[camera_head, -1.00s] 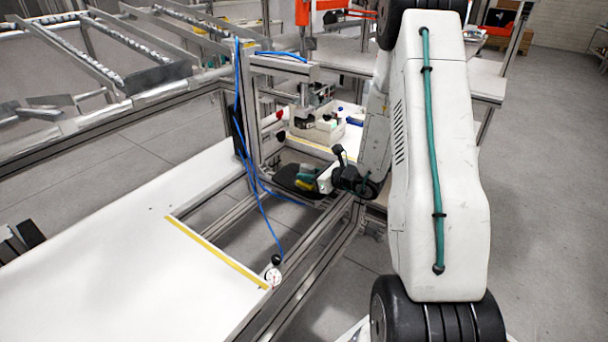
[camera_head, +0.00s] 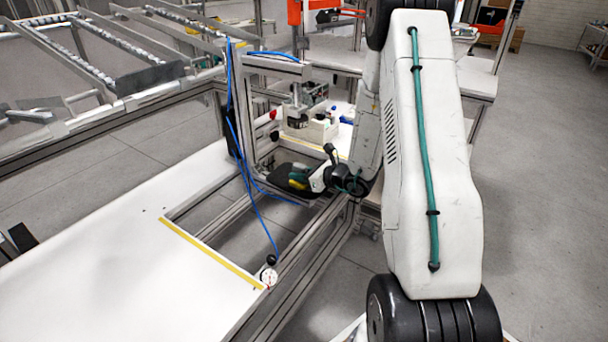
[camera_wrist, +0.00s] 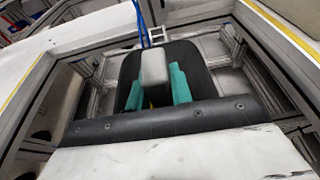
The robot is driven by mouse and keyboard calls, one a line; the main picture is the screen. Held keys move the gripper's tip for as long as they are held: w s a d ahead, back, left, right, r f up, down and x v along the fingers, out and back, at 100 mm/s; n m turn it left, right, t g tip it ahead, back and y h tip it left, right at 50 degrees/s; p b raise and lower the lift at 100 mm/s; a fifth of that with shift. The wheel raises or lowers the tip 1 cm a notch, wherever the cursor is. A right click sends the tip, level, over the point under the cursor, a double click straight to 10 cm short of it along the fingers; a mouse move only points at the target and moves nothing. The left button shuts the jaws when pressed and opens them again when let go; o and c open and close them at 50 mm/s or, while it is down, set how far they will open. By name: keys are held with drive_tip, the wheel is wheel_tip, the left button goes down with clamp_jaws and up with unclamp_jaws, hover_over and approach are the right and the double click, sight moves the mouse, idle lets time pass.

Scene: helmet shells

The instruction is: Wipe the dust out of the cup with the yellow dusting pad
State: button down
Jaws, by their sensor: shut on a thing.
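My gripper (camera_head: 303,177) has teal fingers and reaches in from the right in the head view. In the wrist view the fingers (camera_wrist: 155,88) stand on both sides of a grey block, which looks like the back or handle of the pad. The yellow dusting pad (camera_head: 296,185) shows as a small yellow patch by the fingertips. A sliver of yellow also shows between the fingers in the wrist view (camera_wrist: 151,105). The dark rounded cup (camera_head: 278,179) lies under the gripper and behind it in the wrist view (camera_wrist: 190,62). Its inside, any dust and pad contact are hidden or too small to tell.
A metal press frame (camera_head: 246,110) with blue hoses stands around the cup's far side. A pale bin (camera_head: 318,127) sits behind it. The white table (camera_head: 130,235) has an open gap edged by a yellow strip.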

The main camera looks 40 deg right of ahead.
sight(296, 164)
drive_tip(key=shift+w+a, duration=0.55)
drive_tip(key=shift+w, duration=0.15)
drive_tip(key=shift+d+r, duration=0.1)
drive_tip(key=shift+r, duration=0.05)
drive_tip(key=shift+r, duration=2.2)
drive_tip(key=s+d, duration=0.5)
drive_tip(key=s, duration=0.9)
drive_tip(key=shift+d, duration=0.15)
